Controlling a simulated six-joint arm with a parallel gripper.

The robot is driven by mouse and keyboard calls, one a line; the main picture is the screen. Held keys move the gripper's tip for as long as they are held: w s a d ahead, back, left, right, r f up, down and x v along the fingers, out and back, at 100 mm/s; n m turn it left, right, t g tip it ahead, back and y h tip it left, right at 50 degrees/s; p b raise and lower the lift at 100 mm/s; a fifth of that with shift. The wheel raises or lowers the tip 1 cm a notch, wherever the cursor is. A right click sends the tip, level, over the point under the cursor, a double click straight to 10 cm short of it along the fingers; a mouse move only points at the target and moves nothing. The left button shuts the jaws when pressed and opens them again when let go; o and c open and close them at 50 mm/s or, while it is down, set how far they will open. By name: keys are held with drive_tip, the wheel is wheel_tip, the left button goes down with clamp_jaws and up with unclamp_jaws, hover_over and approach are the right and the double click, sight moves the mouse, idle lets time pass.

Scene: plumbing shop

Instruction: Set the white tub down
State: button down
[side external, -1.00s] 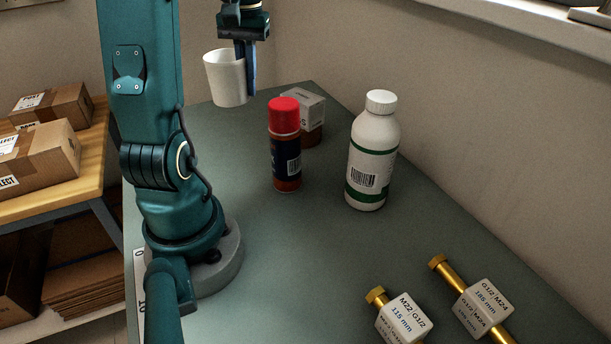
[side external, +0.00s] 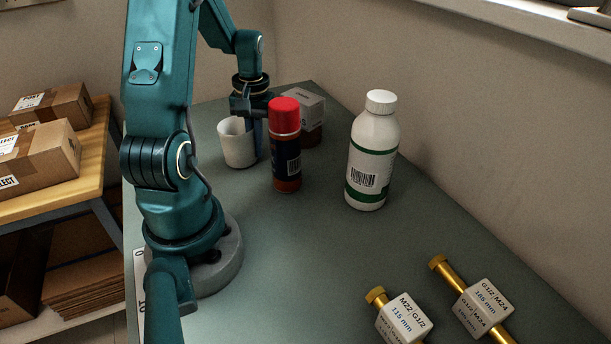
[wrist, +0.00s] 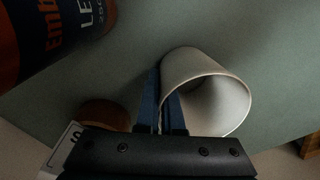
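The white tub (side external: 236,143) is upright, mouth up, at the far left part of the green table, beside the red-capped spray can. Its base looks to be on or just above the table top; I cannot tell which. My gripper (side external: 257,148) points down at the tub's right side, partly hidden by the can. In the wrist view, the blue fingers of my gripper (wrist: 160,112) are close together at the near-left wall of the tub (wrist: 218,95), shut on that wall. The wall between the fingertips is mostly hidden.
The spray can (side external: 286,150) stands close to my gripper's right. A grey-white box on an orange-brown base (side external: 306,110) is behind it. A white bottle with green bands (side external: 373,155) stands further right. Brass fittings with labelled blocks (side external: 483,308) lie in front. The table's middle is clear.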

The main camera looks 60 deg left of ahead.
drive_tip(key=shift+f, duration=0.15)
drive_tip(key=c, duration=1.1)
unclamp_jaws()
drive_tip(key=shift+o, duration=0.2)
wheel_tip(320, 180, up, 12)
drive_tip(key=shift+w+d, duration=0.2)
drive_tip(key=shift+w, duration=0.05)
drive_tip(key=shift+r, duration=0.2)
